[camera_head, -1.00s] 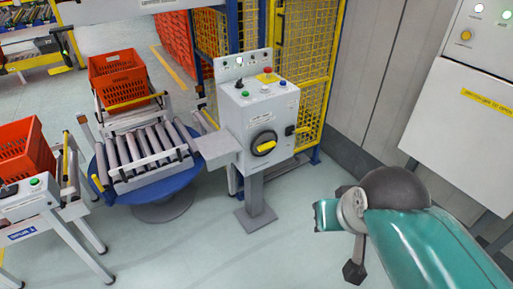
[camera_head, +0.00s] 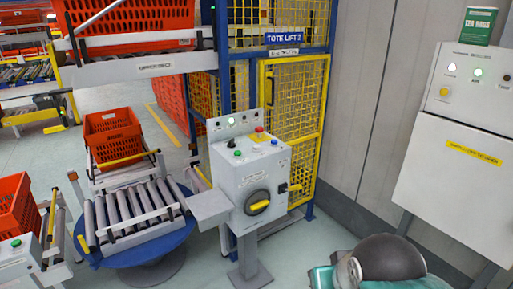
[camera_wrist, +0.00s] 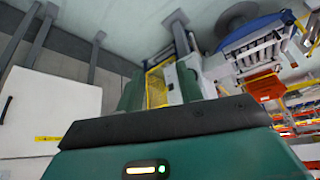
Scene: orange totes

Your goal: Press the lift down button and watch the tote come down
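A grey control box (camera_head: 250,180) stands on a post in the middle of the head view. Its sloped top carries a green button (camera_head: 238,153), a blue button (camera_head: 274,142), a red button on a yellow base (camera_head: 259,131) and a black knob (camera_head: 233,143). Their labels are too small to read, so I cannot tell which is lift down. An orange tote (camera_head: 130,18) sits on the raised conveyor at upper left. In the wrist view my gripper (camera_wrist: 160,88) has its two teal fingers apart with nothing visible between them; the box is partly visible beyond.
A yellow mesh cage (camera_head: 292,110) stands behind the box under a blue "TOTE LIFT 2" sign (camera_head: 297,37). A blue turntable (camera_head: 150,248) with rollers and another orange tote (camera_head: 112,137) are at left. A white cabinet (camera_head: 455,165) is at right.

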